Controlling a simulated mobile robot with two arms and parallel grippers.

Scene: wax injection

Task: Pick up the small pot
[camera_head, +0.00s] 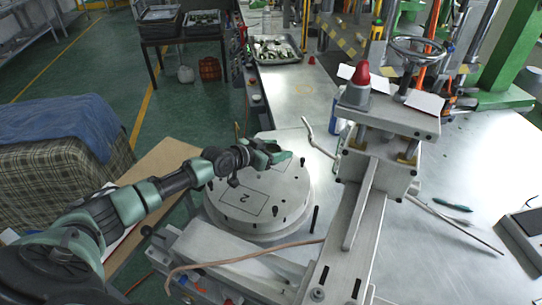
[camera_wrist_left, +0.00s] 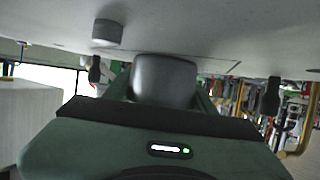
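My left arm reaches in from the left in the head view. Its green gripper (camera_head: 276,154) is just above the far side of a round light-grey plate (camera_head: 270,196). I cannot tell whether its fingers are apart, and I see nothing clearly held. I cannot make out a thing that is surely the small pot. In the left wrist view the plate's pale surface lies along the top, with a short grey cylinder (camera_wrist_left: 107,33) on it and dark pegs. A dark grey rounded part stands in front of the green gripper body there. My right gripper is not in view.
A metal press with a handwheel (camera_head: 417,47) and a red-tipped cone (camera_head: 361,77) stands right of the plate. A tray of parts (camera_head: 275,60) lies at the back of the metal table.

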